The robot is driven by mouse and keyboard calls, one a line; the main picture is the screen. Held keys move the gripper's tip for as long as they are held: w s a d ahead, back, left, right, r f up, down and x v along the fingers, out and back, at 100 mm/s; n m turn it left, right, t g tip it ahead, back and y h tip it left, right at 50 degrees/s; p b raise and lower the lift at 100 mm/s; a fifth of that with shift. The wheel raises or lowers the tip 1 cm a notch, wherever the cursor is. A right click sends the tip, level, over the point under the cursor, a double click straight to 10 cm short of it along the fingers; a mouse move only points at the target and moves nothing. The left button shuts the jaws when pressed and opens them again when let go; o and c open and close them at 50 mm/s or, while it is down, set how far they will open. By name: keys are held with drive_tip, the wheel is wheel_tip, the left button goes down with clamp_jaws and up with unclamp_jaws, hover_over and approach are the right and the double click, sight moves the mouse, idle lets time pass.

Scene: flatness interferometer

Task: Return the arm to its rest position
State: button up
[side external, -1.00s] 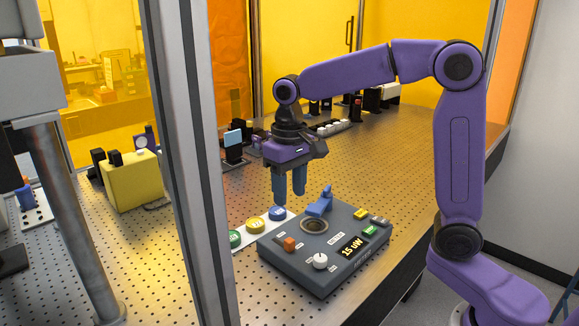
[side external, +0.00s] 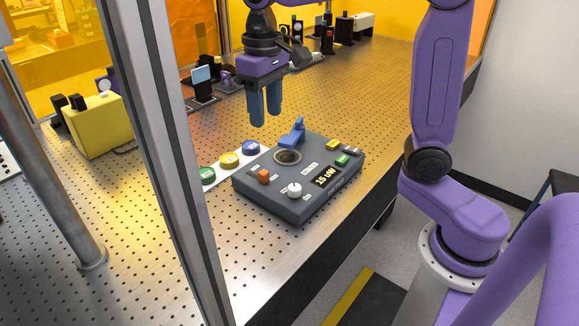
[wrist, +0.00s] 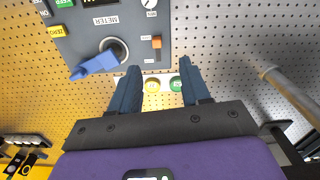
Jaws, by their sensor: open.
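My gripper (side external: 266,122) hangs above the table behind the dark grey meter box (side external: 270,201), with its two blue fingers pointing down. It is open and empty; the wrist view shows a clear gap between the fingertips (wrist: 159,64). The fingertips are apart from the box and its blue lever (side external: 293,133), which stands beside a round port (side external: 287,157). The lever also shows left of the fingers in the wrist view (wrist: 95,64). My purple arm is raised at the top of the side view, its upper part cut off.
A white strip holds green (side external: 207,174), yellow (side external: 229,160) and blue (side external: 251,147) caps beside the box. A yellow block (side external: 97,125) stands at left. A metal frame post (side external: 165,140) crosses the side view. Small optics (side external: 203,85) line the back. The perforated table right of the gripper is largely clear.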

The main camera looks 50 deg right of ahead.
drive_tip(key=s+d+f+n, duration=0.2)
drive_tip(key=s+f+n, duration=0.3)
drive_tip(key=s, duration=0.7)
drive_tip(key=s+d+f+n, duration=0.2)
drive_tip(key=s+f+n, duration=0.4)
drive_tip(key=s, duration=0.6)
drive_tip(key=shift+d, duration=0.1)
idle(2.2)
